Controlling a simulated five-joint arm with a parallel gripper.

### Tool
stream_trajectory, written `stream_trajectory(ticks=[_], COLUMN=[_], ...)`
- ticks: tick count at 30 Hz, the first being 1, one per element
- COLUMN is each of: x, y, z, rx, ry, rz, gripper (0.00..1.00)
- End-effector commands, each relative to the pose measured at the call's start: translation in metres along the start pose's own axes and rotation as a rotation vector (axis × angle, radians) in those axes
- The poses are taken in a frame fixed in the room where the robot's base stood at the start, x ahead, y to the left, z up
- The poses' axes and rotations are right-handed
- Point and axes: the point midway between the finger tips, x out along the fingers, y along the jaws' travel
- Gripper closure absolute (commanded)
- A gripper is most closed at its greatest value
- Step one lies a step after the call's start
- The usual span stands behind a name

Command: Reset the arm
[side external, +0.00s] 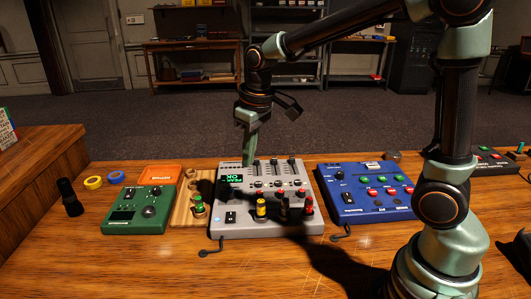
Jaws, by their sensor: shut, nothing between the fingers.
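My gripper (248,160) points down with its pale green fingers shut and empty. Its tips are over the upper part of the grey mixer (250,208), just right of the mixer's lit green display (232,178). I cannot tell whether the tips touch the mixer. The mixer has sliders (274,165) at its back and several coloured knobs (261,207) near its front. My arm reaches in from the right.
Left of the mixer are a wooden rack (181,213), a green box (122,220), an orange tray (160,174), tape rolls (93,183) and a black cylinder (69,197). A blue panel (360,190) lies right. The desk's front left is clear.

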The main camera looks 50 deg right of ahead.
Motion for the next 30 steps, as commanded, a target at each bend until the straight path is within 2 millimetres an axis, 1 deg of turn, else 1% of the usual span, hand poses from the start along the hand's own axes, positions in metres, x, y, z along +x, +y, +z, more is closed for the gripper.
stream_trajectory(ticks=[1,6,12,16,21,25,30], x=[-0.013,-0.041,-0.06,-0.066,-0.066,-0.066,-0.066], y=[0.002,0.005,0.007,0.007,0.008,0.008,0.008], z=[0.008,0.038,0.075,0.095,0.11,0.114,0.114], rx=[0.014,0.058,0.109,0.137,0.159,0.165,0.165], ry=[0.03,0.112,0.208,0.262,0.304,0.313,0.313], rz=[0.004,0.015,0.027,0.033,0.037,0.038,0.038], gripper=[1.0,1.0,1.0,1.0,1.0,1.0,1.0])
